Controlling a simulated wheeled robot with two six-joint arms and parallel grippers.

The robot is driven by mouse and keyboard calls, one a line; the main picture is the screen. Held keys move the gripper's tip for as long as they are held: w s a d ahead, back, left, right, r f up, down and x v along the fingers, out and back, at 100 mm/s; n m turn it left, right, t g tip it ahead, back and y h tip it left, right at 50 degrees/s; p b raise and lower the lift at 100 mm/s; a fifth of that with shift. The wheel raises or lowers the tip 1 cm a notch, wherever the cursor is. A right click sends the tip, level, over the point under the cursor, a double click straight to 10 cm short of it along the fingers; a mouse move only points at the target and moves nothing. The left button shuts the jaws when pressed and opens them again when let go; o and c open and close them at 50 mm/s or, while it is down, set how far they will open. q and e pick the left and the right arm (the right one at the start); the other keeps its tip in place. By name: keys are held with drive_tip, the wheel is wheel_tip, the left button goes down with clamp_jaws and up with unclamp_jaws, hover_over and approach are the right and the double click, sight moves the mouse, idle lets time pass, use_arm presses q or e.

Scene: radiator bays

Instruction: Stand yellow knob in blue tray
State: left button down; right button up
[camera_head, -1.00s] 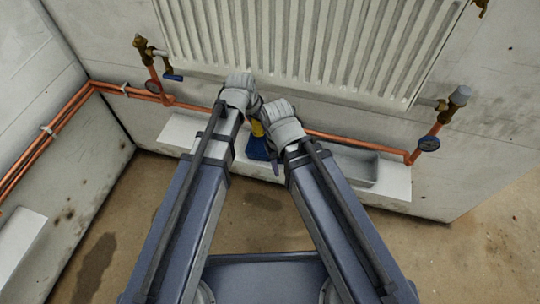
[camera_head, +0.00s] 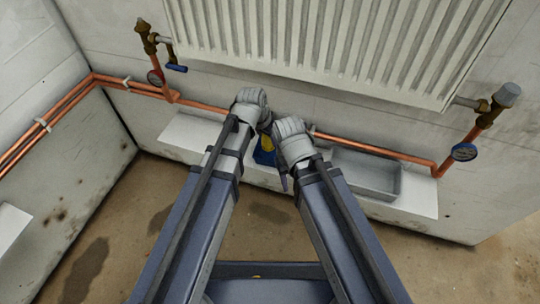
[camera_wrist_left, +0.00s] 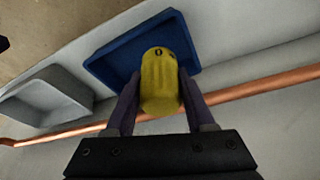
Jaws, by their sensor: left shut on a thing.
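The yellow knob (camera_wrist_left: 160,88) is upright in the left wrist view, between the two dark fingers of my left gripper (camera_wrist_left: 158,80), which is shut on it. The blue tray (camera_wrist_left: 112,60) lies just behind the knob; whether the knob touches its floor I cannot tell. In the head view the knob (camera_head: 267,143) and tray (camera_head: 263,157) show only as small patches between my two wrists. My right gripper (camera_head: 284,182) is beside the tray, mostly hidden beneath its wrist; its jaws cannot be made out.
A grey tray (camera_head: 365,174) stands on the white ledge (camera_head: 418,200) to the right of the blue tray. A copper pipe (camera_head: 205,108) runs along the wall behind the ledge. The white radiator (camera_head: 330,45) hangs above, with valves and gauges at both ends.

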sight(264, 142)
use_arm(q)
drive_tip(key=shift+f+b, duration=2.65)
drive_tip(key=shift+f, duration=0.6)
drive_tip(key=shift+f, duration=0.1)
drive_tip(key=shift+f, duration=0.15)
drive_tip(key=c, duration=0.5)
unclamp_jaws()
drive_tip(key=shift+r, duration=0.25)
drive_tip(key=p+v, duration=1.1)
drive_tip(key=v, duration=0.1)
drive_tip(key=shift+p, duration=0.3)
drive_tip(key=s+a+n+g+y, duration=0.1)
drive_tip(key=s, duration=0.3)
drive_tip(key=s+n+g+y, duration=0.1)
drive_tip(key=s, duration=0.3)
drive_tip(key=s+a+f+n+g+y, duration=0.1)
drive_tip(key=s, duration=0.4)
drive_tip(key=shift+a, duration=0.35)
